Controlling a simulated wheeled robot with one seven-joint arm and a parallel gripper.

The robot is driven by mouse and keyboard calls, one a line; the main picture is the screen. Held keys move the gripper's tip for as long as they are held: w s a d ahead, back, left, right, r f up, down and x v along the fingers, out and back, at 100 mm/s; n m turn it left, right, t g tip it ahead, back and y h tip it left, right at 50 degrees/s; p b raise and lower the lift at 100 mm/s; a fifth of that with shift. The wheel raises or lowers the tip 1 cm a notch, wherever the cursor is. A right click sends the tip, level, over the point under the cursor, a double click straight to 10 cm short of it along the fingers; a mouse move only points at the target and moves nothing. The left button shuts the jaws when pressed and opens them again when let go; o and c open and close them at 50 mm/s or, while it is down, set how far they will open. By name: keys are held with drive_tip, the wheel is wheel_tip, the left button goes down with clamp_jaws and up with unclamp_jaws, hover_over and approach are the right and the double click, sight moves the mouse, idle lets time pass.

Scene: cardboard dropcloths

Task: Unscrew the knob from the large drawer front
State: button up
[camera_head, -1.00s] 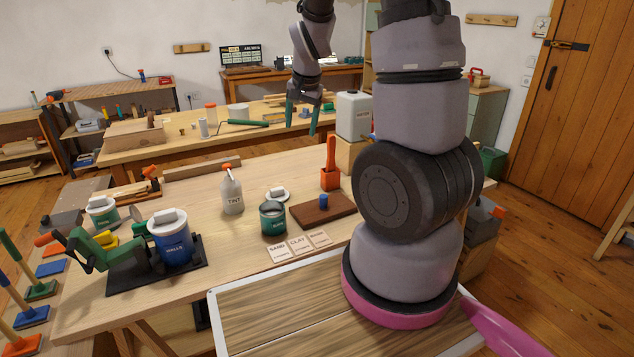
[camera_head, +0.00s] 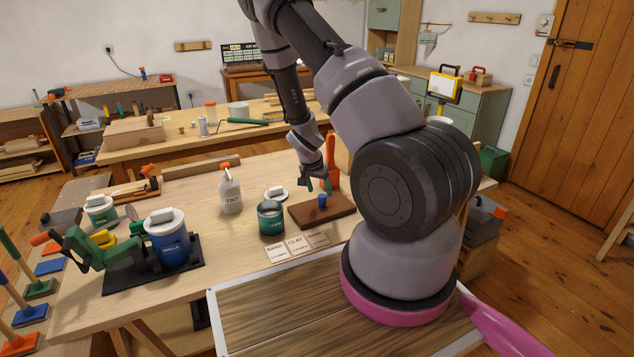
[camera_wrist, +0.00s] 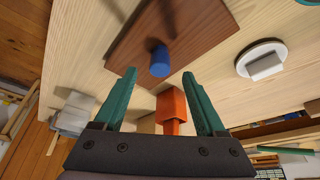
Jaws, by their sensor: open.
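The large drawer front is a dark brown board (camera_head: 337,210) lying flat on the workbench. A blue knob (camera_head: 322,201) stands up from it. My gripper (camera_head: 318,187) is just above and behind the knob in the head view. In the wrist view, the green fingers of my gripper (camera_wrist: 165,85) are spread open with nothing between them. The blue knob (camera_wrist: 160,61) lies ahead of the fingertips, roughly centred between them, on the brown board (camera_wrist: 205,25). They look apart from it.
An orange-handled brush in an orange block (camera_wrist: 171,105) stands close behind the board. A green tin (camera_head: 270,218), a white lid (camera_head: 276,193), a tint bottle (camera_head: 230,190) and label cards (camera_head: 297,246) are left of the board. A blue tin (camera_head: 168,240) stands further left.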

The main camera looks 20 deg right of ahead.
sight(324, 196)
drive_tip(key=x, duration=0.6)
clamp_jaws()
drive_tip(key=n, duration=0.2)
drive_tip(key=n+t+y, duration=0.1)
drive_tip(key=n, duration=0.1)
drive_tip(key=shift+d+n+y, duration=0.25)
drive_tip(key=shift+n+y, duration=0.05)
drive_tip(key=shift+n, duration=0.1)
drive_tip(key=n+y, duration=0.1)
drive_tip(key=n, duration=0.3)
drive_tip(key=shift+t, duration=0.4)
drive_tip(key=n+y, duration=0.2)
drive_tip(key=n, duration=0.3)
drive_tip(key=shift+r, duration=0.1)
drive_tip(key=n+y, duration=0.1)
drive_tip(key=n, duration=0.2)
drive_tip(key=shift+g, duration=0.4)
